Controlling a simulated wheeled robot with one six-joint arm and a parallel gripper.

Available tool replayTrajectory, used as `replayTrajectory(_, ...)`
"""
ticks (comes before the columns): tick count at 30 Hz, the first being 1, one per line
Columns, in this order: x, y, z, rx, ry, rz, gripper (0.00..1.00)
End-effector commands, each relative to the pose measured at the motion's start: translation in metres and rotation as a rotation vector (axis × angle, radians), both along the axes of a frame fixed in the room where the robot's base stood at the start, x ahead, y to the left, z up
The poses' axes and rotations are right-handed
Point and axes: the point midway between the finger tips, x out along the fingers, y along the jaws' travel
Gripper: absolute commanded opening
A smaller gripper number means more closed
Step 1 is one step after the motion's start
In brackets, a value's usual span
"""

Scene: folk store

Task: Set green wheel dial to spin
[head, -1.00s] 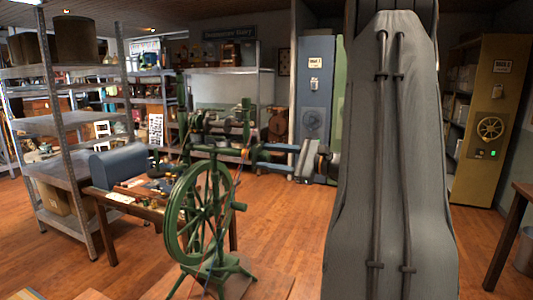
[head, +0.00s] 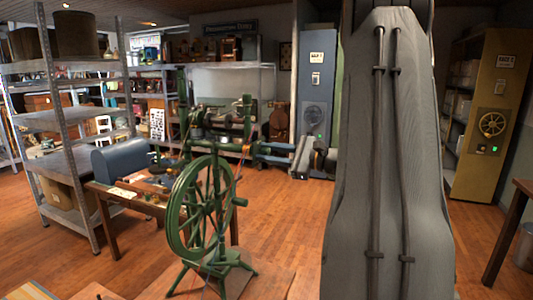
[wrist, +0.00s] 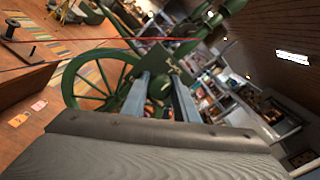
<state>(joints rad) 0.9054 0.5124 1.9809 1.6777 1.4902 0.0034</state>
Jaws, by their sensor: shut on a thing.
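The green spinning wheel (head: 205,210) stands upright on a low wooden platform in the middle of the head view. It has a large spoked wheel, a side knob and an upper frame with a reddish cord. My gripper (head: 257,150) reaches in from the right at the upper frame. In the wrist view the spoked wheel (wrist: 100,85) is beyond and left of my gripper (wrist: 161,88). Its two blue-grey fingers are shut on a green part (wrist: 160,84) of the spinning wheel. The fingertip contact is partly hidden, and I cannot read any dial setting.
A wooden table (head: 112,225) with a blue-grey box (head: 120,158) stands behind the wheel at left. Metal shelving (head: 72,130) is further left. A blue cabinet (head: 316,85) and a yellow cabinet (head: 487,150) stand at the back.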

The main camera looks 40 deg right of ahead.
Motion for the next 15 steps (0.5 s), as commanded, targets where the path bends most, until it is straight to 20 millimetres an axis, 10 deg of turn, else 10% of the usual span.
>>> replayTrajectory(15, -0.0006, 0.0001, 0.002, 0.328, 0.194, 0.001, 0.04)
